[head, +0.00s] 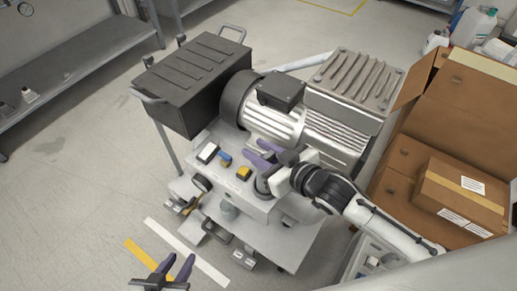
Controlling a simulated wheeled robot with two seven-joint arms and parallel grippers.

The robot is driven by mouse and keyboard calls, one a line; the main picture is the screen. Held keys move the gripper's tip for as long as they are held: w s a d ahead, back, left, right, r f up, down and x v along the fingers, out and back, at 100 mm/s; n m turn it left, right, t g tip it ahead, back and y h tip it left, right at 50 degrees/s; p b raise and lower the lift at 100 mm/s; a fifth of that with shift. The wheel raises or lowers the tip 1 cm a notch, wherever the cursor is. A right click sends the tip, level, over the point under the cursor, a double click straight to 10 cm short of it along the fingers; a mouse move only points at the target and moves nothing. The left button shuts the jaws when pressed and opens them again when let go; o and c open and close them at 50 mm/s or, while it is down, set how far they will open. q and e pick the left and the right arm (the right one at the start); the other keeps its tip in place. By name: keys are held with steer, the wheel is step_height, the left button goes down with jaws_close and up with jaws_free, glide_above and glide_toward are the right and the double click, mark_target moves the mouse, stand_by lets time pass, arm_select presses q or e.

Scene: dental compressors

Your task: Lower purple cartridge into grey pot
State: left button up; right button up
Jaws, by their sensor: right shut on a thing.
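My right gripper (257,152) reaches in from the right, over the compressor's front deck, with its purple fingers pointing left. It is shut on the purple cartridge, which I cannot clearly tell apart from the similarly coloured fingers. A round grey pot-like part (262,187) stands on the deck just below the gripper, partly covered by it. I cannot tell whether the cartridge touches the pot. My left gripper (181,258) is at the bottom edge, low in the picture, with its two purple fingers spread apart and nothing between them.
The compressor's motor (272,122) and ribbed grey block (355,80) stand behind the deck. A black toolbox (190,85) is at left. Small white, blue and yellow parts (244,174) lie on the deck. Cardboard boxes (460,195) stand at right. The floor at left is clear.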

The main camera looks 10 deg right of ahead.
steer(key=o, duration=1.1)
steer(key=shift+o, duration=0.2)
steer(key=shift+s+d+r, duration=0.1)
steer(key=shift+s, duration=0.1)
steer(key=p+v, duration=0.1)
steer(key=v, duration=0.7)
steer(key=shift+s+d+r, duration=0.15)
steer(key=shift+s+d, duration=0.05)
steer(key=shift+s, duration=0.15)
steer(key=s+d+f+m+g+h+p, duration=0.2)
steer(key=s+f+m+g+h, duration=0.1)
steer(key=s+f, duration=0.9)
step_height(320, 180, down, 2)
steer(key=shift+s+d+f+m+h, duration=0.15)
steer(key=shift+s+d+m+h, duration=0.25)
steer(key=shift+h, duration=0.2)
